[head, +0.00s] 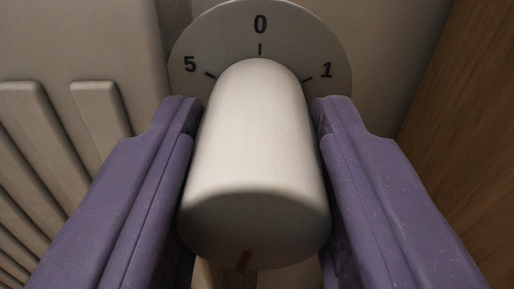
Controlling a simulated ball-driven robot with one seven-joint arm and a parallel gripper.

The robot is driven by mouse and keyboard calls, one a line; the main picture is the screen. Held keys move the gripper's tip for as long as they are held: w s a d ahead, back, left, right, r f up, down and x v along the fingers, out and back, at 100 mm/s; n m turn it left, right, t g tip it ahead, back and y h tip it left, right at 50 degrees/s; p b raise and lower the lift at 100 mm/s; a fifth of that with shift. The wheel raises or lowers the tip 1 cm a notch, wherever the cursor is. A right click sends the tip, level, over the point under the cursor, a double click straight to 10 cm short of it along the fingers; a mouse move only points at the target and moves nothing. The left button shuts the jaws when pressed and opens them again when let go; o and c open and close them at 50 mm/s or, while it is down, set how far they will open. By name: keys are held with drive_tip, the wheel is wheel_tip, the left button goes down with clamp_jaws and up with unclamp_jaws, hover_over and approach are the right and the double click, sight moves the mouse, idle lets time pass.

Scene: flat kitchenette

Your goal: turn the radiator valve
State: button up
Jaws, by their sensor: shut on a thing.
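The radiator valve knob (258,150) is a pale, rounded cylinder in the middle of the head view, pointing towards me. The lower part of the dial is hidden by the knob. My gripper (258,112) has two purple fingers, one on each side of the knob, and is shut on it.
The ribbed, pale radiator (40,140) stands close on the left. A wooden panel (465,110) rises close on the right. A pale wall surface lies behind the dial.

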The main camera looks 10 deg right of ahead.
sight(255, 243)
drive_tip(key=m, duration=0.5)
drive_tip(key=shift+s+f+m, duration=0.1)
drive_tip(key=shift+f+m, duration=0.05)
drive_tip(key=shift+m, duration=2.25)
drive_tip(key=o, duration=1)
drive_tip(key=shift+o, duration=0.2)
drive_tip(key=shift+p, duration=0.3)
drive_tip(key=s+p, duration=0.1)
drive_tip(key=s, duration=0.2)
drive_tip(key=s+a+p, duration=0.1)
drive_tip(key=s, duration=0.3)
drive_tip(key=shift+a, duration=0.2)
drive_tip(key=shift+s, duration=0.3)
drive_tip(key=shift+f, duration=0.1)
